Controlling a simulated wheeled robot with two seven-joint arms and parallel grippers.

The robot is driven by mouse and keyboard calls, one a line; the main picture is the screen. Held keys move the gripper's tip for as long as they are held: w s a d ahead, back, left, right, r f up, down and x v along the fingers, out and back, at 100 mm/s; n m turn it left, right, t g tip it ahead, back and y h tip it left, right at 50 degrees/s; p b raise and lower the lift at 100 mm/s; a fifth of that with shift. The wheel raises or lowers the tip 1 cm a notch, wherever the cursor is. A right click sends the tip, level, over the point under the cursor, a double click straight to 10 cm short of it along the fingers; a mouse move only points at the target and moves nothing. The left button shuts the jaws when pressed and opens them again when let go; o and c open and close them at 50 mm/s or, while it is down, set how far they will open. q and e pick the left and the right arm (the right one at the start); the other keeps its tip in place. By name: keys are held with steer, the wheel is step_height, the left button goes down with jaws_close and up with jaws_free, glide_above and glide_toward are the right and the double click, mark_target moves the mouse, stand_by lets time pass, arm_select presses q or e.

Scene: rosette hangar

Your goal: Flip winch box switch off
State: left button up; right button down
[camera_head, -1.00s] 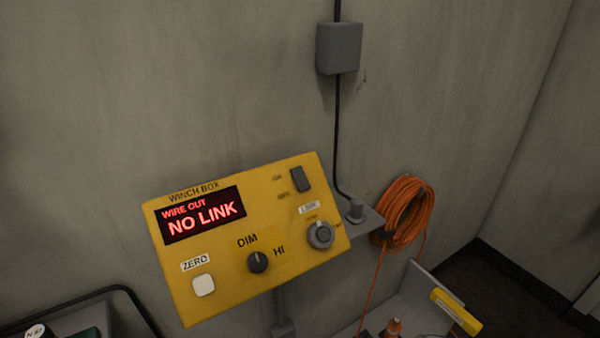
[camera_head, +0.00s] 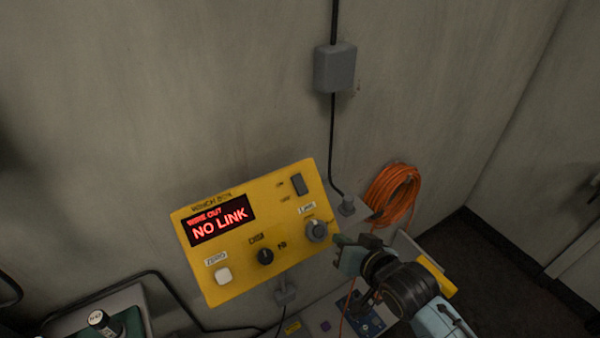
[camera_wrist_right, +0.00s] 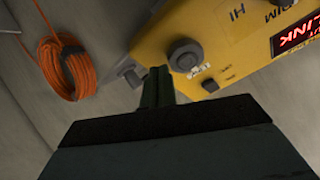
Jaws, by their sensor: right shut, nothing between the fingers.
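The yellow winch box (camera_head: 215,285) is on the wall, its red display (camera_head: 220,222) reading WIRE OUT, NO LINK. Its dark rocker switch (camera_head: 298,184) is at the upper right of the panel; I cannot tell its position. The switch also shows in the right wrist view (camera_wrist_right: 210,85), beyond the grey round knob (camera_wrist_right: 185,55). My right gripper (camera_head: 341,250) is shut and empty, just right of the panel's lower right corner, below the switch. In the right wrist view its fingertips (camera_wrist_right: 158,72) point toward the box's edge, apart from the switch. My left gripper is not in view.
A grey round knob (camera_head: 316,231), a dark dim knob (camera_head: 265,257) and a white zero button (camera_head: 223,275) are on the panel. A coiled orange cable (camera_head: 393,195) hangs to the right. A black cable runs down from a grey junction box (camera_head: 334,68).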

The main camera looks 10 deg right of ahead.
steer(key=w+a+r+t+y, duration=0.1)
steer(key=a+r+y, duration=0.1)
steer(key=r, duration=0.6)
steer(key=w+a+r+m+t+y+p, duration=0.1)
steer(key=w+a+r+t, duration=0.1)
steer(key=r, duration=0.5)
steer(key=shift+r+y, duration=0.4)
steer(key=shift+f, duration=0.1)
steer(key=b, duration=0.6)
glide_toward(295, 175)
steer(key=x, duration=0.3)
steer(key=shift+w+a+r, duration=0.25)
steer(key=shift+r, duration=0.1)
steer(key=shift+w+a+f+b, duration=0.15)
steer(key=shift+w+f+b, duration=0.2)
steer(key=shift+w+f, duration=0.1)
